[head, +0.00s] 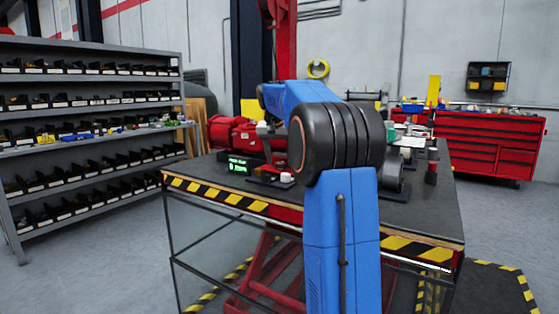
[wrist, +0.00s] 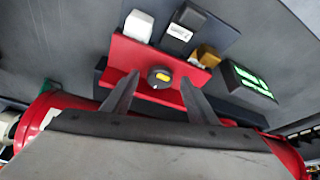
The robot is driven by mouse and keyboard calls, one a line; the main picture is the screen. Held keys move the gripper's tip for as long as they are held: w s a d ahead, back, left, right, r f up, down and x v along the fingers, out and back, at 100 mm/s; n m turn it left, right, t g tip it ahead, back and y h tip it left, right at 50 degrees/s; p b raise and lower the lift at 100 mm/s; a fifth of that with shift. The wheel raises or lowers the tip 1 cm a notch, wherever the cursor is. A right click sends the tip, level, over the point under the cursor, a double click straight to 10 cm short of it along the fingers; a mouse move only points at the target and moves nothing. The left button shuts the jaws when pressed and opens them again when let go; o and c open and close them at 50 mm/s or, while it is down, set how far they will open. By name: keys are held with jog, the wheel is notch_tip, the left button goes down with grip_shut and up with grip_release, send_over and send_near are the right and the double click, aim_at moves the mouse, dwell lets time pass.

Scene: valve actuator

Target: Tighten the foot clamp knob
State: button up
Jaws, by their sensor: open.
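My gripper (wrist: 155,80) is open. Its two dark fingers stand on either side of the knob, with gaps visible between them and it. Whether the fingertips are level with the knob or above it I cannot tell. In the head view my blue arm hides the knob and most of the gripper. The red actuator (head: 230,135) lies on the table there, and its red body (wrist: 65,105) shows behind my gripper in the wrist view.
A small display with green digits (head: 238,164) stands near the table's left edge and beside the bracket in the wrist view (wrist: 248,82). A white block (wrist: 138,26), a black box (wrist: 184,28) and a brass block (wrist: 207,56) are close to the knob. The table (head: 420,215) has striped edges.

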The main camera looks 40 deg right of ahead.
jog(key=shift+d+f, duration=0.1)
jog(key=shift+f, duration=0.15)
jog(key=c, duration=1.1)
jog(key=shift+o, duration=0.2)
jog(key=shift+w, duration=0.1)
jog(key=m, duration=0.1)
jog(key=m+g, duration=0.1)
jog(key=m, duration=0.2)
jog(key=shift+w+m+g+h, duration=0.25)
jog(key=shift+m+g+h, duration=0.05)
jog(key=shift+h, duration=0.1)
jog(key=m, duration=0.2)
jog(key=m+g, duration=0.1)
jog(key=m, duration=0.1)
jog(key=shift+w+g, duration=0.15)
jog(key=shift+g, duration=0.15)
jog(key=shift+m, duration=0.3)
